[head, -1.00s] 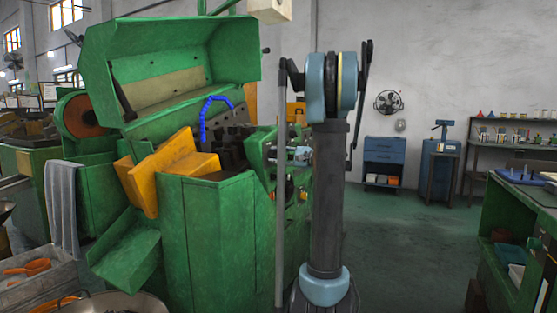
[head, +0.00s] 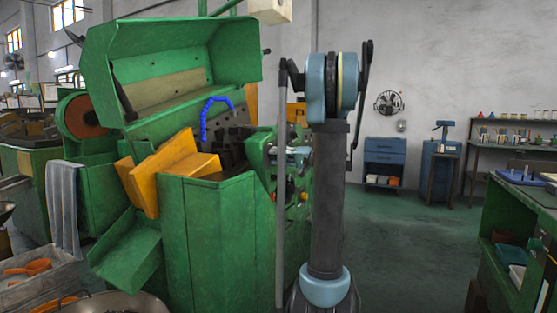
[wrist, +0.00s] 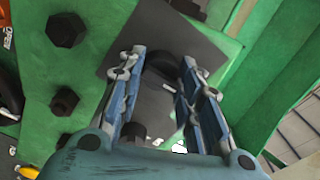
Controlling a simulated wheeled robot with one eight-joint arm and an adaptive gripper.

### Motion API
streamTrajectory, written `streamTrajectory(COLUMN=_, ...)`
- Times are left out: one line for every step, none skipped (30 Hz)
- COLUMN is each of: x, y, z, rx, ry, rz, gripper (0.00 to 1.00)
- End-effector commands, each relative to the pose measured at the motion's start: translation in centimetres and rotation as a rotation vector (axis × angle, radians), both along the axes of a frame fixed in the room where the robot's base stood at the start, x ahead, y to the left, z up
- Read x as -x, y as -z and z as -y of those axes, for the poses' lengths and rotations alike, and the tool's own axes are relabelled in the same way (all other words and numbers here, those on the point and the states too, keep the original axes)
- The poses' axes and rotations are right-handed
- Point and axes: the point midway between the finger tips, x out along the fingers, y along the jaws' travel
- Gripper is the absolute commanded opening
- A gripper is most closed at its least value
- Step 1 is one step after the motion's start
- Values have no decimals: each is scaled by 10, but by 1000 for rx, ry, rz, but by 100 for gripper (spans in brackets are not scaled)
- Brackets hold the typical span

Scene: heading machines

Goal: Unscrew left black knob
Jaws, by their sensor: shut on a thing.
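In the wrist view my gripper (wrist: 161,66) has its two blue-grey fingers on either side of a dark, rounded black knob (wrist: 160,62). The knob sits in front of a dark grey square plate (wrist: 118,62) on the green machine. The fingers hide its sides, and its grip contact is only partly visible. Another dark round part (wrist: 133,131) shows lower, between the fingers. In the head view the green machine (head: 210,225) stands left of my arm, and my gripper is mostly hidden at its right side.
Black hex bolts (wrist: 66,29) stick out of the green face to the left of my gripper. Green ribs lie on the right. In the head view, a green bench (head: 515,250) stands at far right, with open floor (head: 410,240) between.

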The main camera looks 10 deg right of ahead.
Motion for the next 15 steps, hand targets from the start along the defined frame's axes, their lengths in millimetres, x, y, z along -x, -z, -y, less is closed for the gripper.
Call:
streamTrajectory(x=0, y=1, z=0, rx=14, ry=1, rz=13, gripper=8)
streamTrajectory(x=-1, y=1, z=0, rx=21, ry=2, rz=22, gripper=9)
streamTrajectory(x=0, y=1, z=0, rx=28, ry=2, rz=32, gripper=9)
streamTrajectory(x=-1, y=1, z=0, rx=33, ry=2, rz=39, gripper=9)
streamTrajectory(x=-1, y=1, z=0, rx=37, ry=2, rz=45, gripper=9)
streamTrajectory(x=-1, y=1, z=0, rx=41, ry=2, rz=50, gripper=9)
streamTrajectory(x=-1, y=1, z=1, rx=44, ry=3, rz=55, gripper=9)
streamTrajectory(x=-1, y=1, z=1, rx=47, ry=3, rz=59, gripper=9)
streamTrajectory(x=-1, y=1, z=1, rx=50, ry=3, rz=63, gripper=9)
streamTrajectory(x=-1, y=1, z=1, rx=51, ry=3, rz=65, gripper=9)
streamTrajectory(x=-1, y=1, z=1, rx=52, ry=3, rz=66, gripper=9)
streamTrajectory(x=-1, y=1, z=1, rx=53, ry=3, rz=68, gripper=9)
streamTrajectory(x=-1, y=1, z=1, rx=53, ry=3, rz=68, gripper=9)
streamTrajectory(x=-1, y=1, z=1, rx=54, ry=3, rz=69, gripper=9)
streamTrajectory(x=-1, y=1, z=1, rx=53, ry=3, rz=69, gripper=9)
